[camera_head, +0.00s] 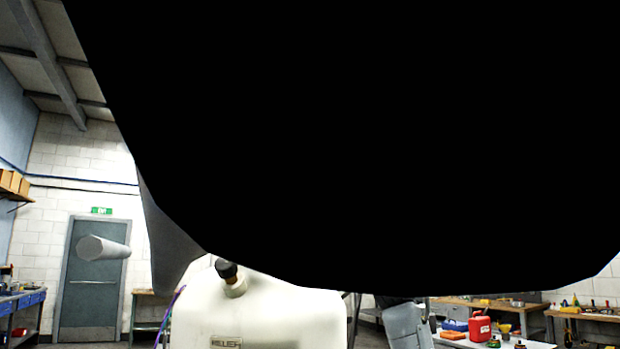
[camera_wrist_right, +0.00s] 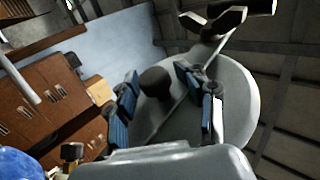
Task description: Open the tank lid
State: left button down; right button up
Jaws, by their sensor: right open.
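The white tank (camera_head: 260,312) stands at the bottom of the head view. Its black lid (camera_head: 227,268) sits on a short pale neck on top, towards the left. That gripper is open, with a finger on either side of the knob and visible gaps. I cannot tell how far the knob lies beyond the fingertips. My left gripper is not in view.
A large black shape (camera_head: 370,140) very close to the head camera hides most of that view. A red canister (camera_head: 480,328) stands on a bench at the lower right. A grey door (camera_head: 92,285) is at the far left. Brown cabinets (camera_wrist_right: 60,85) show in the wrist view.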

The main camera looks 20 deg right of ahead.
jog(key=v, duration=1.2)
dwell(0.4)
